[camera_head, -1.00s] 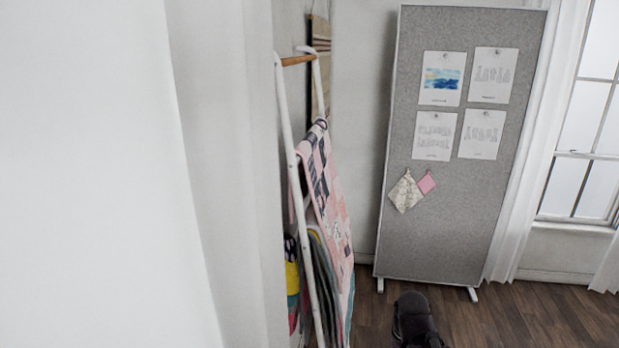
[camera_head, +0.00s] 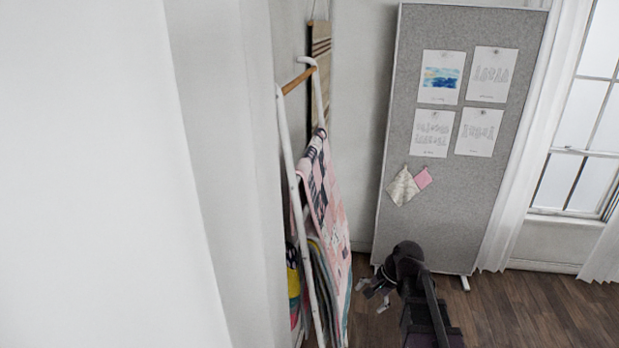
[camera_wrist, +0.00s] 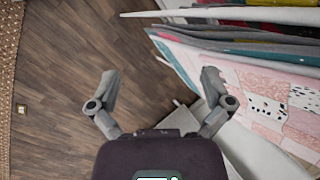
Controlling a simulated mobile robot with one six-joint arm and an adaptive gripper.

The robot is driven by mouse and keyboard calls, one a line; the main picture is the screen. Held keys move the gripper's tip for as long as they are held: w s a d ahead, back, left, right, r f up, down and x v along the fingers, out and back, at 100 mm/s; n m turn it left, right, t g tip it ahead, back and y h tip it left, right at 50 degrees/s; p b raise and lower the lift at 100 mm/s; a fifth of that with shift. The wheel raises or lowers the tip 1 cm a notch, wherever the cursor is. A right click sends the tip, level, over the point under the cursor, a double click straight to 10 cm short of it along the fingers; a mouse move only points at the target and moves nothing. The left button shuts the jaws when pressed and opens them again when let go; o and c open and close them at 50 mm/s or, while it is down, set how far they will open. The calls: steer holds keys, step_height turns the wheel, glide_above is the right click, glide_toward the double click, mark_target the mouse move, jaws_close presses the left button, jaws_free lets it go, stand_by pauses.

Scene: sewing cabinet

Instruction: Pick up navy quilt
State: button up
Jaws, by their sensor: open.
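Several quilts hang on a white ladder rack (camera_head: 291,175). The nearest to the top is a pink patchwork quilt (camera_head: 331,212) with dark navy patches; in the wrist view its patchwork face (camera_wrist: 275,100) is at the right. Below it hang grey and coloured quilts (camera_head: 321,272), whose edges (camera_wrist: 240,30) show at the upper right of the wrist view. I cannot tell which one is the navy quilt. My gripper (camera_head: 376,296) is right of the rack, near its lower part. In the wrist view my gripper (camera_wrist: 161,72) is open and empty, over the floor left of the quilts.
A grey pinboard (camera_head: 455,200) with pinned sheets stands behind my arm. A white wall (camera_head: 90,180) fills the left of the head view. Wooden floor (camera_head: 530,310) is free to the right. A woven rug edge (camera_wrist: 8,60) shows at the left of the wrist view.

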steer(key=w+a+r+m+y+p, duration=0.2)
steer(key=w+r+m+p, duration=0.2)
steer(key=r, duration=0.5)
steer(key=w+a+r+m+t+y+p, duration=0.1)
steer(key=w+a+r+m+y+p, duration=0.1)
steer(key=w+r+p, duration=0.4)
steer(key=w+a+r+m+y+p, duration=0.3)
steer(key=w+r+m+p, duration=0.2)
steer(key=r+p, duration=0.4)
step_height(320, 180, up, 5)
steer(key=shift+f+m+t+y, duration=0.1)
steer(key=shift+m+t+y, duration=0.2)
steer(key=shift+m, duration=0.4)
steer(key=shift+a, duration=0.2)
steer(key=b+x, duration=0.4)
steer(key=x, duration=0.5)
steer(key=shift+a+f+b, duration=0.2)
steer(key=shift+a+b, duration=0.1)
steer(key=shift+a, duration=0.05)
steer(key=shift+w+a+f, duration=0.1)
steer(key=shift+a, duration=0.05)
steer(key=shift+a+f+b, duration=0.15)
steer(key=shift+a+b, duration=0.15)
steer(key=shift+a, duration=0.05)
steer(key=shift+b+x, duration=0.4)
steer(key=shift+x, duration=0.6)
